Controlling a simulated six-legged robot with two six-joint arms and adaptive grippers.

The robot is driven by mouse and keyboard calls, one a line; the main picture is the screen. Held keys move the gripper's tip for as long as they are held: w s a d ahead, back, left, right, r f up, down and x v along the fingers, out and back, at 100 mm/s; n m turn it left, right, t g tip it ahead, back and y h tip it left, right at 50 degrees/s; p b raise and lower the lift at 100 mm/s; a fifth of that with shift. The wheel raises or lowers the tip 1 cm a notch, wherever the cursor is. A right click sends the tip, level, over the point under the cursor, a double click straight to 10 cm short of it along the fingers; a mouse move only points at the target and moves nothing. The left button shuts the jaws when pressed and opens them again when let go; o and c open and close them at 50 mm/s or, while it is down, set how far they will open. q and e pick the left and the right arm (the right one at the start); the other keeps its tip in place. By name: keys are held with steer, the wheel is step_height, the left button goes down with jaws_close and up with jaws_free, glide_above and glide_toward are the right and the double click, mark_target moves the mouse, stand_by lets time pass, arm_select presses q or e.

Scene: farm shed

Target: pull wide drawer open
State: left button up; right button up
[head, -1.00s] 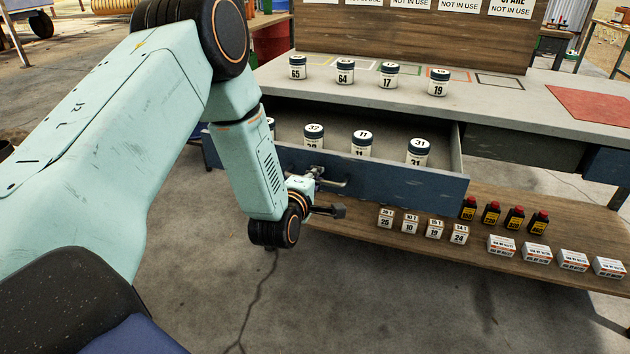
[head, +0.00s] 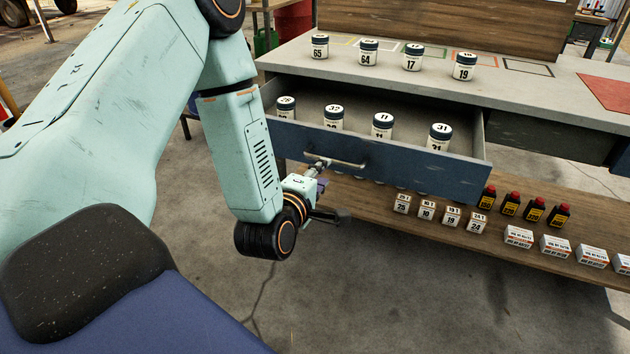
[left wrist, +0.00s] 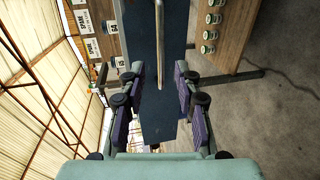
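The wide drawer (head: 400,150) has a dark blue front and stands pulled out from under the grey bench top, with several numbered jars inside. Its metal bar handle (head: 335,160) is on the front and also shows in the left wrist view (left wrist: 160,50), lined up between the fingers. My left gripper (head: 328,190) is just in front of the drawer, by the handle's left part. In the left wrist view my left gripper (left wrist: 160,80) has its fingers spread, with nothing clamped; the handle looks just past the tips. My right gripper is not in view.
Numbered jars (head: 368,52) stand on the bench top (head: 500,85). A low wooden shelf (head: 480,240) below the drawer holds small boxes, red-capped bottles and white cartons. The concrete floor in front is clear.

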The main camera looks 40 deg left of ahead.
arm_select(q)
steer(key=shift+v, duration=1.6)
steer(key=s+d+f+m+g+h, duration=0.2)
steer(key=s+d+f+m+g, duration=0.15)
steer(key=f+m, duration=0.3)
steer(key=s+d+f+m+g+h, duration=0.2)
steer(key=s+d+f+m+g, duration=0.1)
steer(key=s+f+m+g, duration=0.25)
steer(key=s+d+f+m+g+p, duration=0.1)
steer(key=s+f+m+g, duration=0.2)
steer(key=s, duration=0.7)
steer(key=s+d+f+m+g+p, duration=0.1)
steer(key=s+f+m, duration=0.4)
steer(key=s, duration=0.5)
steer(key=shift+d+f+g+p, duration=0.3)
steer(key=shift+d+g, duration=0.5)
steer(key=shift+g, duration=0.3)
steer(key=shift+r, duration=0.1)
